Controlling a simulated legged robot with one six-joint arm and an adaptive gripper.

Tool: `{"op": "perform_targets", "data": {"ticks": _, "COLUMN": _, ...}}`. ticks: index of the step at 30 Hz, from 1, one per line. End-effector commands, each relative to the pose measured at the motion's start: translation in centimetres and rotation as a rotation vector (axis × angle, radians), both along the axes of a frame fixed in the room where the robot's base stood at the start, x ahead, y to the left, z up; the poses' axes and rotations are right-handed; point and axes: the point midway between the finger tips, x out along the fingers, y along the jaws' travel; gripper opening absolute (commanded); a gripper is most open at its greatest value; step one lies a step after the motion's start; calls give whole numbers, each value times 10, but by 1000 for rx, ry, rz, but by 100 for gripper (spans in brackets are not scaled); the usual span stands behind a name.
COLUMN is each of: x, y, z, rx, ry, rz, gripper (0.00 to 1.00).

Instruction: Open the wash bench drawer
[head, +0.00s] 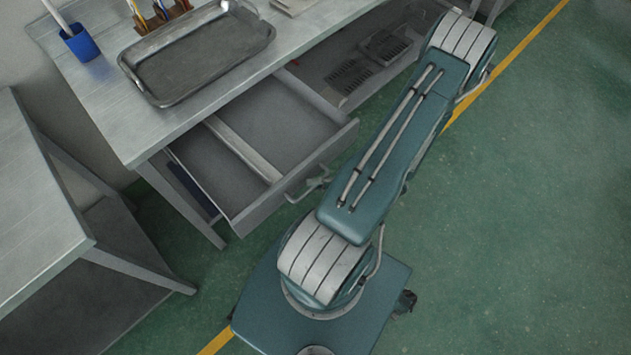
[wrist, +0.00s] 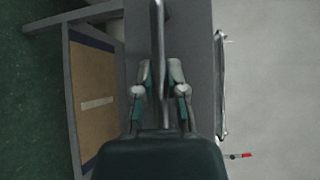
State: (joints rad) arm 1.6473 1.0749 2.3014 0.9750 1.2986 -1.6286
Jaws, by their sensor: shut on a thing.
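The wash bench (head: 105,75) is a grey metal table at the upper left in the head view. Its drawer (head: 282,120) is pulled well out, and its inside with a lengthwise divider looks empty. The drawer's bar handle (head: 308,188) is partly hidden by my arm. In the wrist view the handle (wrist: 158,40) runs upright in the picture, between the two fingers of my gripper (wrist: 161,78), which are shut on it. The grey drawer front (wrist: 195,50) lies behind the handle. In the head view my arm covers most of my gripper.
A metal tray (head: 200,55) and a blue cup (head: 80,43) stand on the bench top. An open compartment (head: 340,65) lies right of the drawer. Another table (head: 35,210) stands at the left. The green floor (head: 530,200) is clear at the right.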

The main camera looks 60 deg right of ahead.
Motion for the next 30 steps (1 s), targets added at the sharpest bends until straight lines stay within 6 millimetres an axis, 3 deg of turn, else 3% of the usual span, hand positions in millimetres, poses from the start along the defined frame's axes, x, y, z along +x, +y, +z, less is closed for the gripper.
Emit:
{"op": "perform_targets", "data": {"ticks": 1, "x": 0, "y": 3, "z": -2, "rx": 2, "ry": 6, "rz": 7, "gripper": 0}}
{"op": "perform_targets", "data": {"ticks": 2, "x": 0, "y": 3, "z": -2, "rx": 2, "ry": 6, "rz": 7, "gripper": 24}}
{"op": "perform_targets", "data": {"ticks": 3, "x": 0, "y": 3, "z": -2, "rx": 2, "ry": 6, "rz": 6, "gripper": 42}}
{"op": "perform_targets", "data": {"ticks": 4, "x": 0, "y": 3, "z": -2, "rx": 1, "ry": 6, "rz": 6, "gripper": 51}}
{"op": "perform_targets", "data": {"ticks": 17, "x": -4, "y": -4, "z": -1, "rx": 0, "ry": 2, "rz": -1, "gripper": 51}}
{"op": "perform_targets", "data": {"ticks": 30, "x": -74, "y": -47, "z": 10, "rx": -3, "ry": 4, "rz": -2, "gripper": 51}}
